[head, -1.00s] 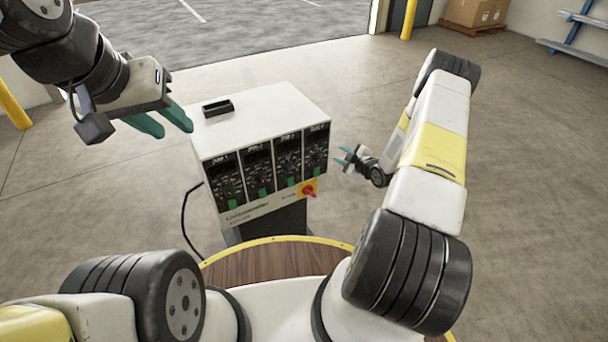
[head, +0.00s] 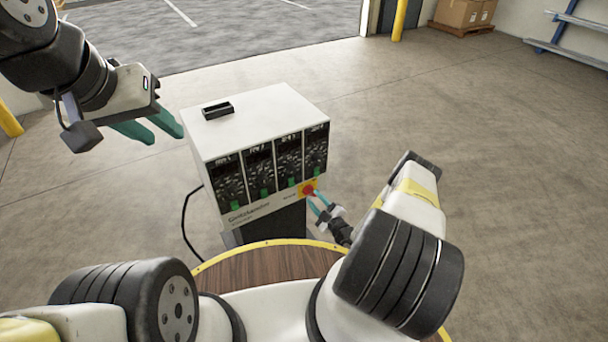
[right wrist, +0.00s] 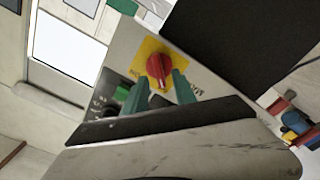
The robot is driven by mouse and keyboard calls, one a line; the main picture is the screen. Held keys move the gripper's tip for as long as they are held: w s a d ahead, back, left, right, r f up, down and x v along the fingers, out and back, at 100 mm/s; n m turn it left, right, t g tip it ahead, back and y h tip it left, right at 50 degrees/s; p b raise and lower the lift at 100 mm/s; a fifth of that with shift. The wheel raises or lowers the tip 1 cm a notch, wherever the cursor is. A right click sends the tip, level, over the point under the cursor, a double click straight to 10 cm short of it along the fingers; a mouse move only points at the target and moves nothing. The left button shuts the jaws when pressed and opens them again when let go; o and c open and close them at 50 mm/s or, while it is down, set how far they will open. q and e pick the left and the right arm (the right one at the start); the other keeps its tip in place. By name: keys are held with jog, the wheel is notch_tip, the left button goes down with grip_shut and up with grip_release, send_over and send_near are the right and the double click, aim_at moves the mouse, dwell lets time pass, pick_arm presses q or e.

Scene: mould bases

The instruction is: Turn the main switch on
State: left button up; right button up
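The main switch is a red rotary knob (head: 308,190) on a yellow plate, low at the right of the front of a white control cabinet (head: 262,108). In the right wrist view the red knob (right wrist: 159,68) shows close ahead, just beyond the fingertips. My right gripper (head: 318,203) is open, its teal fingers just below and right of the knob; in the right wrist view the fingers (right wrist: 160,85) stand apart with nothing between them. Contact with the knob cannot be told. My left gripper (head: 160,132) is open and empty, left of the cabinet's top.
The cabinet front has several dark panels (head: 258,170) with green switches. A black tray-like piece (head: 217,110) sits on its top. A black cable (head: 185,220) hangs at its left. Open floor (head: 480,140) lies to the right; boxes (head: 465,12) stand far back.

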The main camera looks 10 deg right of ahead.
aim_at(310, 192)
jog(key=shift+x, duration=1.2)
grip_shut()
